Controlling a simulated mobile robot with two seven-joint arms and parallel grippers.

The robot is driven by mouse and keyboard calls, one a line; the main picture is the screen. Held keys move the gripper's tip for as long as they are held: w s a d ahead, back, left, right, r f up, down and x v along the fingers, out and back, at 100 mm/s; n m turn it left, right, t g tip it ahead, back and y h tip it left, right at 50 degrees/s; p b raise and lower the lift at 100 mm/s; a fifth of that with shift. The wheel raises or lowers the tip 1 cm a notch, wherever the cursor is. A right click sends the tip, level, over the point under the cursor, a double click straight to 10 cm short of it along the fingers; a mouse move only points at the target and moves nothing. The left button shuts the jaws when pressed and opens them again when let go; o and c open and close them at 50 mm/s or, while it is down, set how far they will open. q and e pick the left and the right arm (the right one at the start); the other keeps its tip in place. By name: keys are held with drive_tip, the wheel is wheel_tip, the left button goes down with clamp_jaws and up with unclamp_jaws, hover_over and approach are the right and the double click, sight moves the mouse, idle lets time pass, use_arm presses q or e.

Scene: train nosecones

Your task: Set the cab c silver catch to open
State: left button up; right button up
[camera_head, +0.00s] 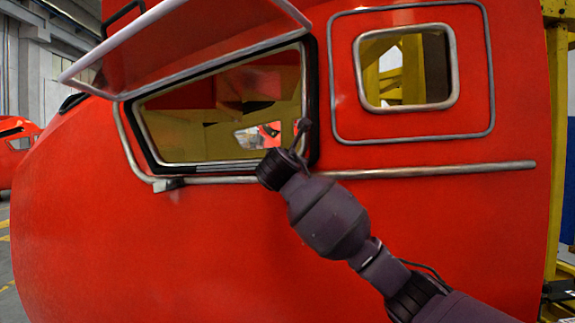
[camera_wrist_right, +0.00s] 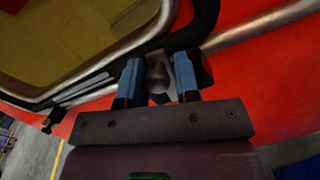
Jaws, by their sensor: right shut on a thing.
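The silver catch (camera_wrist_right: 158,77) is a rounded grey metal piece at the lower corner of the window frame, between the two blue fingers of my right gripper (camera_wrist_right: 159,82) in the right wrist view. The fingers are shut on it. In the head view my right gripper (camera_head: 300,138) reaches from the lower right to the bottom right corner of the large cab window (camera_head: 200,128). There the arm and gripper mostly hide the catch. The red cab (camera_head: 200,240) fills most of the head view. My left gripper is out of view.
A raised red flap (camera_head: 190,45) with a pale edge juts out above the large window. A silver rail (camera_head: 440,171) runs along the cab below the windows. A small dark bracket (camera_head: 169,184) sits at the lower left. A smaller window (camera_head: 407,68) is at right.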

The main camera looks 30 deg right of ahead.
drive_tip(key=m, duration=0.1)
drive_tip(key=s+m, duration=0.1)
drive_tip(key=m, duration=0.1)
drive_tip(key=d+m+h+b, duration=0.1)
drive_tip(key=m, duration=0.1)
drive_tip(key=shift+s+f, duration=0.15)
drive_tip(key=shift+f, duration=0.1)
use_arm(q)
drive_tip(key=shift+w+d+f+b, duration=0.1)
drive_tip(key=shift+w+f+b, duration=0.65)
drive_tip(key=shift+b, duration=0.25)
use_arm(e)
drive_tip(key=shift+s+d+f+m+g+h, duration=0.15)
drive_tip(key=shift+s+d+f+m+g, duration=0.2)
drive_tip(key=shift+m, duration=1.65)
drive_tip(key=shift+s+d+f+m+g+h, duration=0.2)
drive_tip(key=shift+s+f+m+g, duration=0.3)
drive_tip(key=shift+m, duration=1.5)
drive_tip(key=shift+s+d+f+m+g+h, duration=0.2)
drive_tip(key=shift+f+m+g, duration=0.3)
drive_tip(key=shift+m, duration=1.5)
drive_tip(key=o, duration=0.7)
drive_tip(key=shift+o, duration=0.5)
drive_tip(key=shift+f, duration=0.15)
